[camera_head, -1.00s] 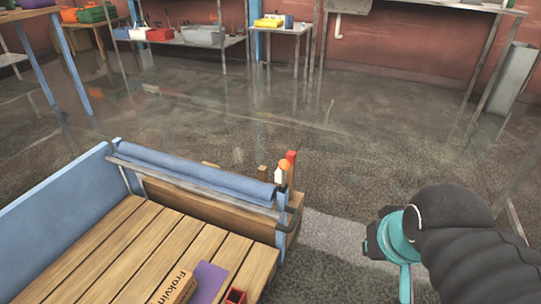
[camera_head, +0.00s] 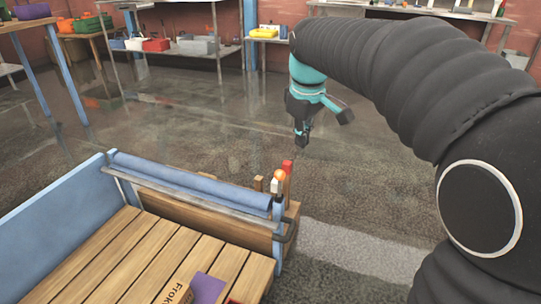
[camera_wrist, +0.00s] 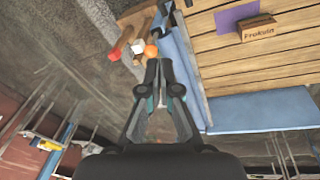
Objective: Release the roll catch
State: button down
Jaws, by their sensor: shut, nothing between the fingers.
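A blue roll (camera_head: 190,180) lies along the back edge of the wooden bench, behind a metal bar. At its right end stand an orange ball (camera_head: 280,175), a white piece (camera_head: 274,187) and a red-topped post (camera_head: 287,167). I cannot tell which of these is the catch. My gripper (camera_head: 302,140) is shut and empty, pointing down above and behind the posts in the head view. In the wrist view the closed fingertips (camera_wrist: 160,64) appear close to the orange ball (camera_wrist: 151,51); the white piece (camera_wrist: 138,47) and red piece (camera_wrist: 116,51) are just left. Contact is not visible.
Shelves with bins (camera_head: 190,48) stand far back. The floor behind the bench is clear.

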aim_at(280, 175)
jog(key=w+a+f+n+g, duration=0.1)
jog(key=w+a+f+n, duration=0.2)
jog(key=w+a, duration=0.3)
jog(key=w+a+f+n+h, duration=0.1)
jog(key=w+a+f+n, duration=0.2)
jog(key=w+a, duration=0.3)
jog(key=shift+w+a+f+g, duration=0.3)
jog(key=shift+f+g, duration=0.1)
jog(key=shift+f, duration=0.4)
jog(key=d+f+b, duration=0.2)
jog(key=d+f, duration=0.2)
jog(key=f, duration=0.6)
jog(key=shift+s+d+f, duration=0.15)
jog(key=shift+d+f, duration=0.15)
jog(key=shift+f, duration=0.05)
jog(key=shift+d, duration=0.15)
